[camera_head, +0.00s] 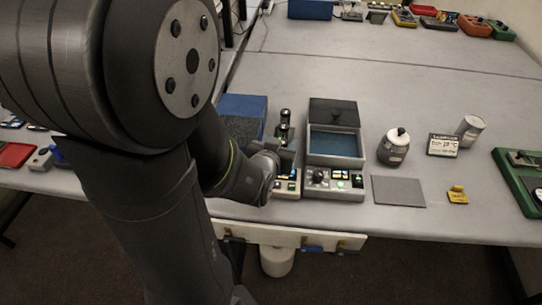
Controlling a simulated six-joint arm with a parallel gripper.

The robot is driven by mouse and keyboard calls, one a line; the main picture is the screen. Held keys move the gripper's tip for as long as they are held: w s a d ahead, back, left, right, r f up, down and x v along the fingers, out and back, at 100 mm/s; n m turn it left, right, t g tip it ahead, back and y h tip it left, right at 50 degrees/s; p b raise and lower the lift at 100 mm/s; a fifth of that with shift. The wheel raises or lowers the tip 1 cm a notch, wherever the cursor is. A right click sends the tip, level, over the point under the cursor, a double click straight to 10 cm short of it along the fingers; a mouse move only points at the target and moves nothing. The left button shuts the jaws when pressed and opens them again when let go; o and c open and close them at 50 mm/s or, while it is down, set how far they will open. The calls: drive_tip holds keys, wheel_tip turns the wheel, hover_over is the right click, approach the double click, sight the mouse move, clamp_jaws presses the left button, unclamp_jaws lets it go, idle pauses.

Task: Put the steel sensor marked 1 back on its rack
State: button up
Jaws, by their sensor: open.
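My arm reaches down across the left of the view to the table's front. My gripper (287,160) is small and dark, beside a small device with a dark upright part (284,128); its jaws are open. I cannot tell whether it touches anything. A pale rail (285,236) with yellowish clips and a small blue piece runs along the table's front edge and may be the rack. I cannot pick out a steel sensor marked 1; it may be hidden by my gripper or too small to read.
Right of my gripper stands a grey bath (334,145) with a lit control panel. Further right are a lidded jar (394,147), a label card (442,145), a metal canister (470,129), a flat grey pad (398,191) and a yellow tag (457,194). The table's back middle is clear.

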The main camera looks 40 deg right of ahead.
drive_tip(key=v, duration=1)
drive_tip(key=shift+s+a, duration=0.1)
idle(0.4)
drive_tip(key=shift+x, duration=6.05)
